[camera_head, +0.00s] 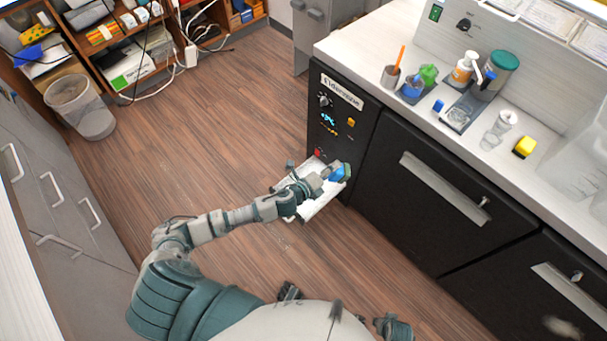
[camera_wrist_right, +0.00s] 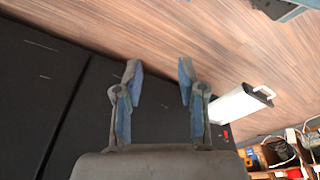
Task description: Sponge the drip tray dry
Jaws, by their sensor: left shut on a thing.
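The drip tray (camera_head: 314,206) is a pale, flat tray sticking out low from the front of the black machine (camera_head: 340,110). It also shows in the right wrist view (camera_wrist_right: 236,106). My left gripper (camera_head: 333,173) is over the tray's machine-side end, shut on a small blue and green sponge (camera_head: 344,172). The gripper hides part of the sponge and tray; whether the sponge touches the tray is unclear. Any water on the tray is too small to see. My right gripper (camera_wrist_right: 160,88) is open and empty, with its fingers apart, in the right wrist view.
Black drawers with grey handles (camera_head: 443,188) run right of the machine. The white counter (camera_head: 480,85) above holds a pump bottle (camera_head: 463,69), a teal-lidded jar (camera_head: 497,72) and a yellow block (camera_head: 525,147). A bin (camera_head: 80,107) stands far left. The wooden floor (camera_head: 200,150) is mostly clear.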

